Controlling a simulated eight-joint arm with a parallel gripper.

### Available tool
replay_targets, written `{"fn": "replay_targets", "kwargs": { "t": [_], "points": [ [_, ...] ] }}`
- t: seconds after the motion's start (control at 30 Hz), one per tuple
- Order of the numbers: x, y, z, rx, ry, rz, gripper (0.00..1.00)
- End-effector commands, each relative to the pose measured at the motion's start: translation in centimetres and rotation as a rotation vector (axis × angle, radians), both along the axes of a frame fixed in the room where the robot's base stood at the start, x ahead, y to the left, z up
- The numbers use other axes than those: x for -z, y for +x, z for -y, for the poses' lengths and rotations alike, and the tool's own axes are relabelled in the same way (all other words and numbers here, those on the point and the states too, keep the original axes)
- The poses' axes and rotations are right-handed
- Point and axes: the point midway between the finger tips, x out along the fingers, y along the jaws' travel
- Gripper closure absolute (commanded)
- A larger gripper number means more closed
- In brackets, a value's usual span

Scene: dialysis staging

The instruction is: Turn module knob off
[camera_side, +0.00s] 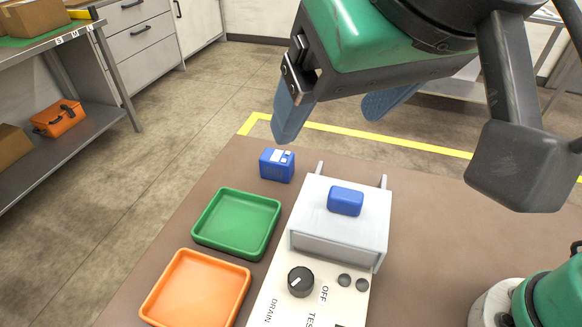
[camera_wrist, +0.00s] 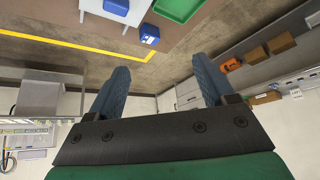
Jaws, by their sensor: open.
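The module (camera_side: 345,245) is a pale box with a sloping white panel on the brown table in the side view. DRAIN and a partly cut-off TES label are printed below. My gripper (camera_side: 333,113) is open and empty, above and behind the module, well apart from the knob. Its two blue fingers are spread, also in the wrist view (camera_wrist: 160,68). The knob is out of the wrist view.
A blue block (camera_side: 345,201) sits on the module's top. A small blue box (camera_side: 277,165), a green tray (camera_side: 237,222) and an orange tray (camera_side: 196,290) stand to the left. Two small dark buttons (camera_side: 345,280) are right of the knob. Air above the panel is clear.

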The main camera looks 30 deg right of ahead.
Motion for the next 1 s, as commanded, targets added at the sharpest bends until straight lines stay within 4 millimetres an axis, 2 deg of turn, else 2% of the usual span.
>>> {"fn": "replay_targets", "kwargs": {
  "t": [0.2, 0.3, 0.4, 0.5, 0.6, 1.0],
  "points": [
    [9.3, 1.7, -1.9, 0.226, 0.063, -0.249, 0.24],
    [13.3, 1.9, -2.0, 0.317, 0.096, -0.362, 0.24],
    [16.2, 1.7, -1.8, 0.384, 0.122, -0.448, 0.24],
    [18.0, 1.5, -1.5, 0.424, 0.139, -0.503, 0.24],
    [18.9, 1.3, -1.4, 0.442, 0.148, -0.528, 0.24],
    [23.2, 1.3, -1.4, 0.442, 0.148, -0.531, 0.24]
  ]
}}
